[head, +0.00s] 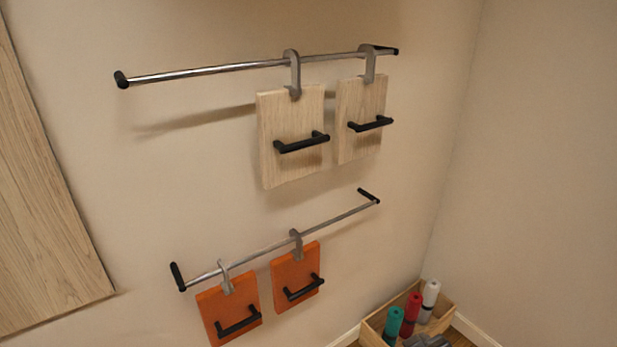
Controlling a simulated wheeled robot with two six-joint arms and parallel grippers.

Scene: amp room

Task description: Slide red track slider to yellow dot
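Two orange-red panels hang by grey hooks from the lower metal rail (262,250). The left orange panel (215,305) hangs near the rail's left part, and the right orange panel (288,268) hangs near its middle. Each has a black bar handle on its front: the left handle (238,327) and the right handle (304,288). I cannot tell which of them the task calls the red track slider. No yellow dot shows in the head view. Neither of my grippers is in view.
Two pale wood panels, left (270,165) and right (350,98), hang from an upper rail (210,71). A wooden crate (443,318) on the floor holds green, red and white bottles. A large wood board (40,210) is at the left. The right wall is bare.

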